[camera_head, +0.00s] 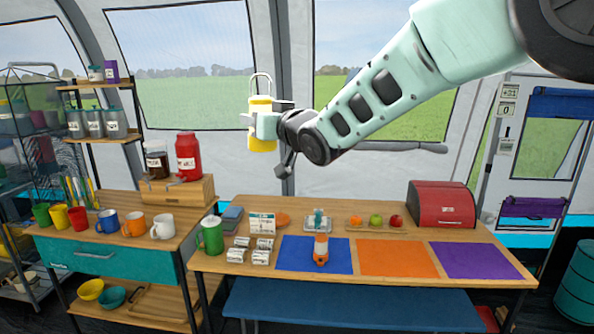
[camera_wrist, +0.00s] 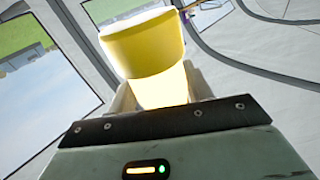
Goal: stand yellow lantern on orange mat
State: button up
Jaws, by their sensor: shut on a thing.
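My gripper (camera_head: 264,125) is shut on the yellow lantern (camera_head: 261,104) and holds it upright, high above the table. The lantern has a wire handle loop on top. In the wrist view the yellow lantern (camera_wrist: 143,45) fills the space between the fingers. The orange mat (camera_head: 396,258) lies flat and bare on the table, between a blue mat (camera_head: 290,254) and a purple mat (camera_head: 477,260). The lantern is up and to the left of the orange mat in the head view.
An orange lantern (camera_head: 321,249) stands on the blue mat. White cans (camera_head: 261,257) and a green mug (camera_head: 210,236) are at the table's left. A fruit board (camera_head: 377,229) and red bread box (camera_head: 441,204) stand behind the mats. A red jar (camera_head: 188,157) is further left.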

jog(key=w+d+f+m+t+h, duration=0.3)
jog(key=d+f+h, duration=0.2)
jog(key=d+f, duration=1.5)
jog(key=s+d+f+m+h, duration=0.1)
jog(key=s+d+f+h, duration=0.15)
jog(key=d, duration=0.45)
jog(key=s+d+f+m+h, duration=0.1)
jog(key=s+d+f+m, duration=0.1)
jog(key=s+d+f, duration=0.3)
jog(key=s+d+f+m+h, duration=0.1)
jog(key=d+f+h, duration=0.15)
jog(key=d, duration=0.55)
jog(key=s+f, duration=1.6)
jog(key=f, duration=0.1)
jog(key=shift+t, duration=0.3)
jog(key=shift+d, duration=0.1)
jog(key=shift+w, duration=0.15)
